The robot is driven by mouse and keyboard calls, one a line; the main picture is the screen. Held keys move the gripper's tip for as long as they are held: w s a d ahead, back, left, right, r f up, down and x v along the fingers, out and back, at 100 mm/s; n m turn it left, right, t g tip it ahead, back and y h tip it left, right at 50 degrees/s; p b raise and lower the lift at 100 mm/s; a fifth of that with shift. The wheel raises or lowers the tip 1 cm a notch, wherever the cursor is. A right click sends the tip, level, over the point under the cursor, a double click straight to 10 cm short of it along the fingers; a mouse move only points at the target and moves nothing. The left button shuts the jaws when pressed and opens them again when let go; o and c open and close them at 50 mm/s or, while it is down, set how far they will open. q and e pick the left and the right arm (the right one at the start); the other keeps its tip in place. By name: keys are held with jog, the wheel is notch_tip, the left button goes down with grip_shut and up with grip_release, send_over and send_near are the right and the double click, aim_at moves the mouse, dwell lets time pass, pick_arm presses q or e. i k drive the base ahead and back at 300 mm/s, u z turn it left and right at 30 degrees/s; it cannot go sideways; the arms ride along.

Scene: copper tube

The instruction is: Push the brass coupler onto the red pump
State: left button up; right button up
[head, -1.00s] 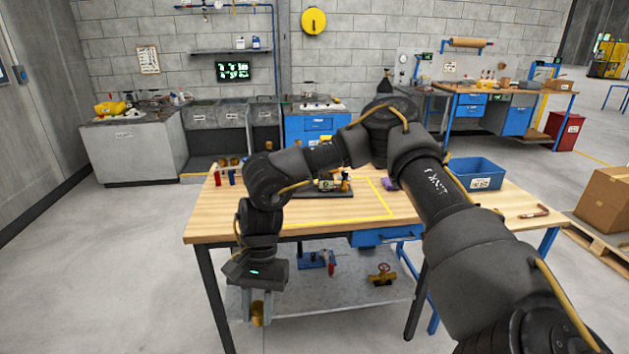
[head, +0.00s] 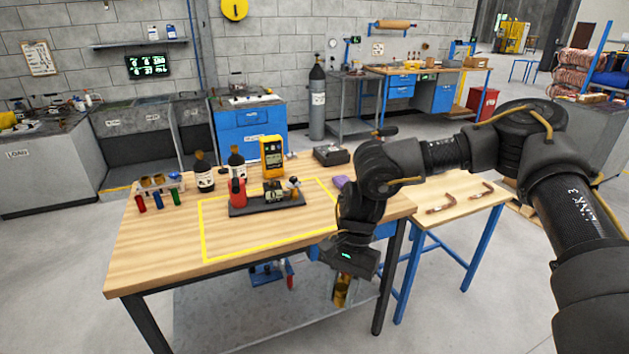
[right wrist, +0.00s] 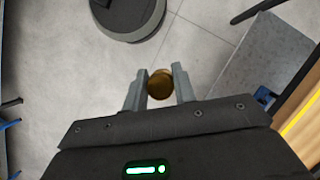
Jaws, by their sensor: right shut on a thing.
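My right gripper (head: 343,288) is shut on the brass coupler (head: 341,292), a short gold cylinder. It hangs in front of the workbench's right front corner, below the level of the top. The coupler also shows between the two fingers in the right wrist view (right wrist: 160,84). The red pump (head: 238,191) stands upright on the left end of a dark base plate (head: 262,207) inside the yellow outline on the bench. The coupler is well apart from the pump. My left gripper is not in view.
The wooden workbench (head: 160,246) has free room at its front left. A side table (head: 440,215) with copper pipes stands right.

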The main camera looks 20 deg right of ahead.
aim_at(273, 198)
jog(key=z, duration=0.3)
jog(key=i, duration=1)
jog(key=u, duration=0.25)
